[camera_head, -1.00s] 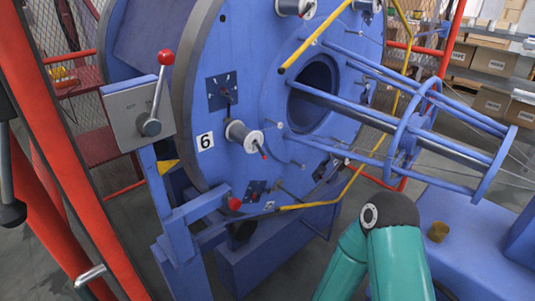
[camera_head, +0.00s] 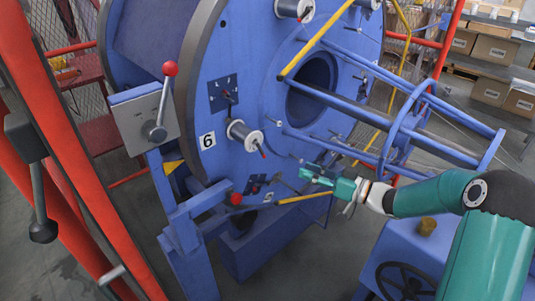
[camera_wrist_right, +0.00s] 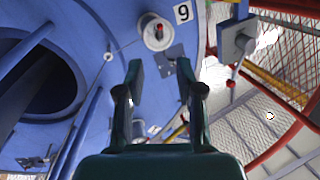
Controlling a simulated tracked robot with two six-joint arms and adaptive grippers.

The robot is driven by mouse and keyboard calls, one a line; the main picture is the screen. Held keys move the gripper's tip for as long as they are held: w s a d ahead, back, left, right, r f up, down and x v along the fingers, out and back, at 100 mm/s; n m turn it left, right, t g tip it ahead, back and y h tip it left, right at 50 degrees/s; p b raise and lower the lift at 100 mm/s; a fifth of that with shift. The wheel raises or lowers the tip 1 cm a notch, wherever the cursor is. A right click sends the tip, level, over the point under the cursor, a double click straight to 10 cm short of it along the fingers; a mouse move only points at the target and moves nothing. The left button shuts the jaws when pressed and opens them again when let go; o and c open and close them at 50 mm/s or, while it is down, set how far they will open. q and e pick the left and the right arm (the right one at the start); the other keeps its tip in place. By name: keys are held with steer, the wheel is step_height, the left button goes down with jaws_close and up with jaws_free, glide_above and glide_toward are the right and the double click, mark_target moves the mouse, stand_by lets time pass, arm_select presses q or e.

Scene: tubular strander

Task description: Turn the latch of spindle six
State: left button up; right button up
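The spool of spindle six (camera_head: 243,134) sits on the blue disc (camera_head: 235,60), beside the white label 6 (camera_head: 207,140). A small red-tipped lever (camera_head: 263,152) sticks out at the spool's front end; I take it for the latch. In the right wrist view the spool (camera_wrist_right: 152,40) shows beyond the fingers, with a red piece (camera_wrist_right: 159,28) at its end. My right gripper (camera_head: 305,178) is to the right of and below the spool, apart from it. In the wrist view the right gripper (camera_wrist_right: 161,75) is open and empty. My left gripper is not in view.
A grey box (camera_head: 143,120) with a red-knobbed lever stands left of the disc. Blue tubes (camera_head: 365,108) and yellow bars (camera_head: 318,45) project from the disc. A red frame (camera_head: 75,150) stands at the left. A blue stand with a handwheel (camera_head: 405,282) is at lower right.

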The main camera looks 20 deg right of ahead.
mark_target(260, 149)
steer(key=p+x, duration=0.2)
steer(key=x, duration=1.1)
steer(key=shift+w+a, duration=0.2)
jaws_close()
